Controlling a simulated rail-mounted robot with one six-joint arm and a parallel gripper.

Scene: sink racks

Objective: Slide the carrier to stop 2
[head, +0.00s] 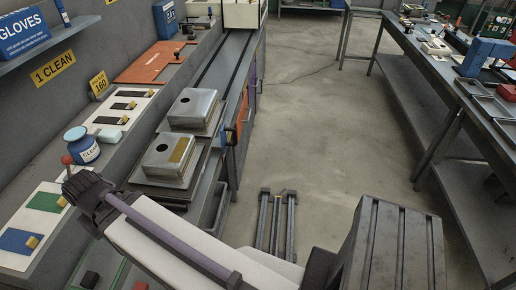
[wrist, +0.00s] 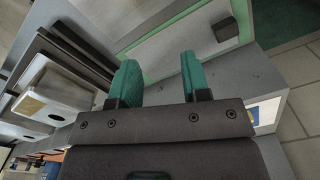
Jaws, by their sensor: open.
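My gripper (wrist: 157,72) has two green fingers set wide apart, with nothing between them. In the head view the fingers are hidden behind my dark wrist at the left. Two steel lidded boxes with round holes sit on grey trays along the counter's rail: a far box (head: 193,107) and a near box (head: 168,157) with a yellowish label. I cannot tell for sure which part is the carrier; the near tray (head: 150,190) is a likely one. In the wrist view a box (wrist: 50,98) is left of the fingers, apart from them. No stop number is readable.
Panels with coloured pads and slots line the wall side. An orange board (head: 152,63) lies further back. A workbench (head: 450,90) stands at right, with open floor between.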

